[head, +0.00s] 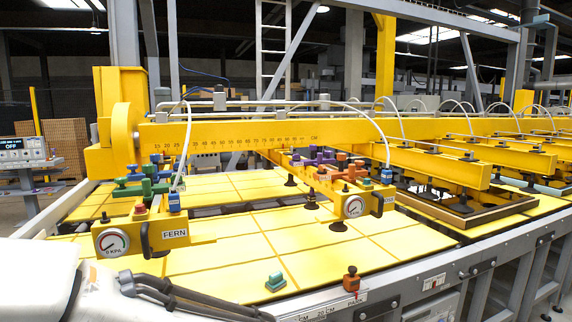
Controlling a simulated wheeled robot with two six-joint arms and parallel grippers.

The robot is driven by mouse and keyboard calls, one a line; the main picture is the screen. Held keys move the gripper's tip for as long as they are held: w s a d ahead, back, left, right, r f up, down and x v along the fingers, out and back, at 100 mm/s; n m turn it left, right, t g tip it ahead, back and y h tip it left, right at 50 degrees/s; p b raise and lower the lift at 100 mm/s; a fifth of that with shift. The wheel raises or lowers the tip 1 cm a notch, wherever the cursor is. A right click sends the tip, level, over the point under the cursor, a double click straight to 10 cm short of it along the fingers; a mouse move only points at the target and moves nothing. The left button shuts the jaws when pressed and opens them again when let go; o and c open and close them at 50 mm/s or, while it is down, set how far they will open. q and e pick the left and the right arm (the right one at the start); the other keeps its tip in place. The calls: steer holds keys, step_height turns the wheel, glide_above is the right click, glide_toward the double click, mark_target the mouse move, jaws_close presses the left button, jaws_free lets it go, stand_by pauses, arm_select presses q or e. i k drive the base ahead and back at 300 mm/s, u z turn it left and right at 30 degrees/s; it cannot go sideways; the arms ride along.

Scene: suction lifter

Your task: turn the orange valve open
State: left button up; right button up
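Several orange valve-like pieces (345,170) sit in a cluster on the right lifter head (352,203), beside purple ones (316,158). A separate orange block with a dark knob (351,279) stands at the table's front edge, by a label reading PARK. The frame does not show which valve is open. My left gripper (235,311) is low at the left front, its dark fingers pointing right and partly cut off by the lower edge. It is apart from the orange pieces, and I cannot tell whether it is open. My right gripper is not in view.
The left lifter head (155,235), labelled FERN, carries green valves (146,184) and a gauge (112,242). A green block (275,282) sits on the yellow panels (230,252). A yellow beam (250,134) crosses above. A control box reads OFF (22,150).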

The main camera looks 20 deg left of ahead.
mark_target(322, 169)
steer(key=u, duration=0.55)
steer(key=i, duration=1.65)
steer(key=u, duration=0.05)
